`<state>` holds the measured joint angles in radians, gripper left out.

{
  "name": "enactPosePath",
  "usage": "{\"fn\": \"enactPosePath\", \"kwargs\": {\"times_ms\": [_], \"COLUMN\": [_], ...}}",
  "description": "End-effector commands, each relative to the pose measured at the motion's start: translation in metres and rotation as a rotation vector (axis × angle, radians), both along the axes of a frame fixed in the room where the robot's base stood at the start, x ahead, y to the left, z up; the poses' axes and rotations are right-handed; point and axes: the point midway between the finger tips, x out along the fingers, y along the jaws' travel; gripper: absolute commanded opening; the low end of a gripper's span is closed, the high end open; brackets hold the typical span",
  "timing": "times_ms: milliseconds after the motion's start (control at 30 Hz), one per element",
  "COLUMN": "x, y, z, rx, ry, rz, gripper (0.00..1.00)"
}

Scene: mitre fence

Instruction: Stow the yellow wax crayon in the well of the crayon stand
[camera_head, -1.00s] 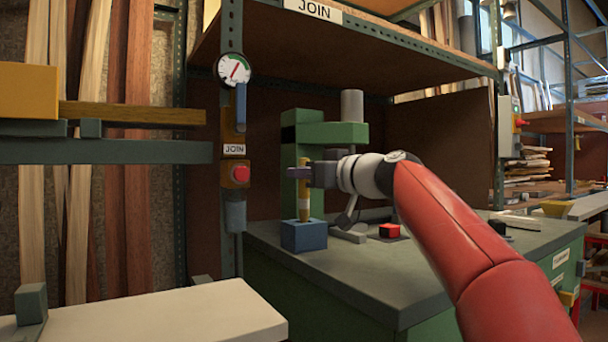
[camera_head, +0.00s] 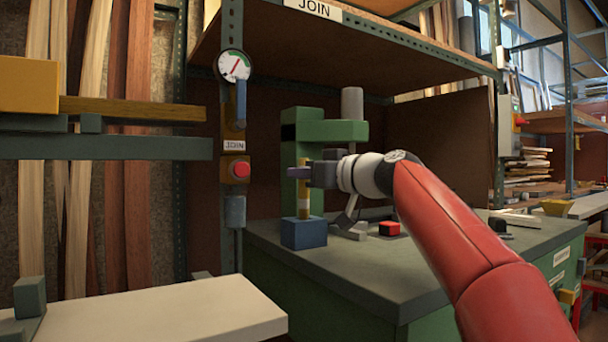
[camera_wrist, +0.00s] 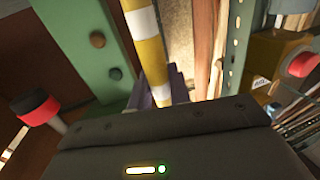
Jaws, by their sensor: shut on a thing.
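The yellow wax crayon (camera_head: 303,204) stands upright, with white bands. It shows in the wrist view (camera_wrist: 150,50) running up from between the fingers. The crayon stand (camera_head: 303,235) is a small blue block on the bench top, directly under the crayon. The crayon's lower end meets the stand's top at the well; how deep it sits I cannot tell. My gripper (camera_head: 300,172) comes in level from the right and is shut on the crayon's upper part. In the wrist view my fingertips (camera_wrist: 157,92) show partly beyond the dark gripper body.
A green press (camera_head: 310,135) stands just behind the crayon. A red-topped black block (camera_head: 389,229) lies to the right on the bench (camera_head: 400,270). A post with a gauge (camera_head: 234,66) and red button (camera_head: 239,170) stands left. The front bench top is clear.

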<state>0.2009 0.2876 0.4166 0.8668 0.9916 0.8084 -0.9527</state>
Motion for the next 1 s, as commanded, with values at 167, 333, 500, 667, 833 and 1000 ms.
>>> {"fn": "enactPosePath", "kwargs": {"times_ms": [167,333,500,667,833,1000], "x": [0.0,-0.0001,-0.0001,0.0,0.0,-0.0001], "y": [0.0,-0.0001,-0.0001,-0.0001,0.0,0.0001], "z": [0.0,-0.0001,0.0003,-0.0013,-0.0053,-0.0064], "rx": [0.0,0.001,0.0,0.0,0.0,0.0], "ry": [0.0,-0.001,0.0,0.0,0.0,0.0], "rz": [0.0,0.0,0.0,0.0,0.0,0.0], "gripper": [0.0,0.0,0.0,0.0,0.0,0.0]}}
